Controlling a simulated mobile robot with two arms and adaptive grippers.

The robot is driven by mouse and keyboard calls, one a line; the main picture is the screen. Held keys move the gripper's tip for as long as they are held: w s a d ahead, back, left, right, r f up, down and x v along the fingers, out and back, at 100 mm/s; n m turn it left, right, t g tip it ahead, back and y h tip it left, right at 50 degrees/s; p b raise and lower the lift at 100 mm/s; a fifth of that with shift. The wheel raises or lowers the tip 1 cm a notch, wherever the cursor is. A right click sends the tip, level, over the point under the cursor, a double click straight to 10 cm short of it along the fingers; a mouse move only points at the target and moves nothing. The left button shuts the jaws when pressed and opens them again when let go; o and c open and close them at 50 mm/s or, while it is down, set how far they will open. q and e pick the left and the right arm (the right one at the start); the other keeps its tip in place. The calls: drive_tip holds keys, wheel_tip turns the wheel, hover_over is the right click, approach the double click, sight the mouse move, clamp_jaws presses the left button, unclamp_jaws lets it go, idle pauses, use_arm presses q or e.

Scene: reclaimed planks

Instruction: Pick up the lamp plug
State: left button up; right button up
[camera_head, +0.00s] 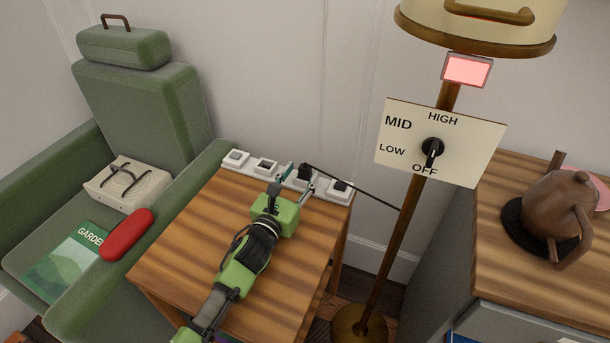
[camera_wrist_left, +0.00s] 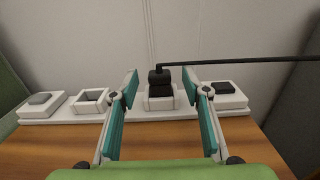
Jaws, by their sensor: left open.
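The black lamp plug (camera_head: 305,170) stands in a socket of the white power strip (camera_head: 325,187) at the back of the wooden side table. Its black cord runs right toward the floor lamp's brass pole (camera_head: 393,240). My left gripper (camera_head: 299,178), green with teal fingers, reaches over the table and is open. In the left wrist view the plug (camera_wrist_left: 160,79) shows upright between the two spread fingers (camera_wrist_left: 162,84), with a gap on each side. I cannot tell how far the fingertips reach around it. My right gripper is not in view.
Another black piece (camera_wrist_left: 222,88) sits in the strip's right end. A green armchair (camera_head: 140,95) with a red case (camera_head: 127,234) stands left. The lamp's switch plate (camera_head: 470,150) hangs right of the table. A brown teapot (camera_head: 557,205) stands on the right cabinet.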

sight(305, 166)
use_arm(q)
drive_tip(key=x, duration=0.3)
drive_tip(key=shift+w+d, duration=0.1)
drive_tip(key=shift+w, duration=0.15)
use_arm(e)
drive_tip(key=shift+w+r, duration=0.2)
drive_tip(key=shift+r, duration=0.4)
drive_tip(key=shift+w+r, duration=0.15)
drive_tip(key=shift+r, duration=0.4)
use_arm(q)
drive_tip(key=c, duration=1.2)
drive_tip(key=shift+r, duration=0.1)
